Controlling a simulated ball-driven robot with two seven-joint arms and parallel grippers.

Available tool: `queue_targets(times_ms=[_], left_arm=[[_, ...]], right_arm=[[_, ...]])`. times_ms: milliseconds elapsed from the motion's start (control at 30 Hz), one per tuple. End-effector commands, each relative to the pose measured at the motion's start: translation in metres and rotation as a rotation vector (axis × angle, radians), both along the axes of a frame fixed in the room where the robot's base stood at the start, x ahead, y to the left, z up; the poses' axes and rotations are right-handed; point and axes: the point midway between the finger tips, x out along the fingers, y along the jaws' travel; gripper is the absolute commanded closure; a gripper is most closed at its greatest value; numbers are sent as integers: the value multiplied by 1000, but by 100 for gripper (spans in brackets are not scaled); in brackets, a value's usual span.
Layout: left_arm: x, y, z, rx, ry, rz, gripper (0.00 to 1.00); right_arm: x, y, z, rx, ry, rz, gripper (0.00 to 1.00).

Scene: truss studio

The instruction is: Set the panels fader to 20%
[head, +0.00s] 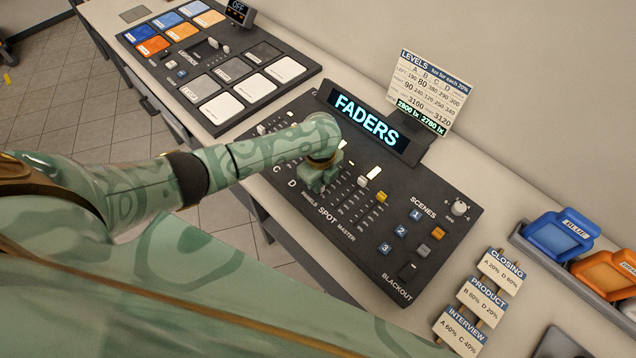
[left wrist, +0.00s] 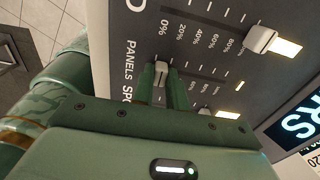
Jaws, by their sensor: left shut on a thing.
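The fader desk (head: 437,237) is a dark console with a lit FADERS screen (head: 367,121). My left gripper (head: 318,184) points down over its PANELS column and hides that slot in the head view. In the left wrist view its two green fingers (left wrist: 164,84) are shut on the pale panels fader knob (left wrist: 161,70). The knob sits near the low end of its slot, around the 20% mark; the exact reading is hard to tell. The PANELS label (left wrist: 131,62) is beside it. My right gripper is not in view.
SPOT and MASTER faders lie on the other side. A levels card (head: 432,90) stands behind the desk, a button panel (head: 220,75) lies left, and scene cards (head: 481,289) lie right.

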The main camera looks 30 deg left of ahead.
Motion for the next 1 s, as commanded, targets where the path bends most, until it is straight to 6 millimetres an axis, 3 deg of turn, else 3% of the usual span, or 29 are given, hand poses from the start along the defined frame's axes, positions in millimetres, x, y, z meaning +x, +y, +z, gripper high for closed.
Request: queue_targets(times_ms=[100, 367, 400, 467, 767, 867, 1000], left_arm=[[10, -4, 0, -1, -1, 2, 100], [11, -5, 0, -2, 1, 0, 100], [11, -5, 0, -2, 1, 0, 77], [11, -5, 0, -2, 1, 0, 64], [11, -4, 2, -1, -1, 0, 64], [11, -4, 12, -2, -2, 0, 64], [11, -4, 43, -2, -3, -2, 64]], right_arm=[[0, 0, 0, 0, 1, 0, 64], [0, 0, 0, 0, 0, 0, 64], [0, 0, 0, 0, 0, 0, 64], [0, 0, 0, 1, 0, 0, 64], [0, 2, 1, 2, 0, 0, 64], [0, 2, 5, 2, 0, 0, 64], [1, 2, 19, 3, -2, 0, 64]])
